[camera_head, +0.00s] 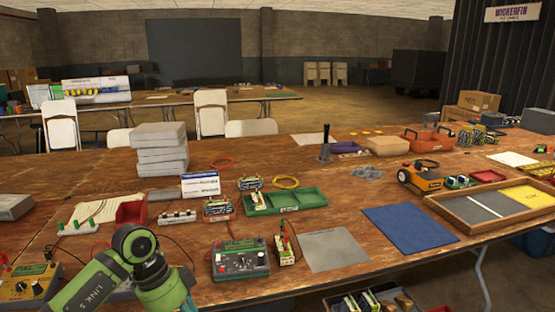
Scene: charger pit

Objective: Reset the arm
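A green and dark grey arm of mine (130,260) comes in from the lower left, bent at a joint over the table's front edge. Its far end runs down out of the bottom of the picture, so its gripper is hidden from view. My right arm and its gripper do not show.
The wooden table (385,185) bears a green meter (240,258) just right of my arm, a yellow meter (28,284) at left, a grey mat (333,249), a blue mat (408,228) and a green tray (286,202). A wooden-framed tray (460,216) is at right.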

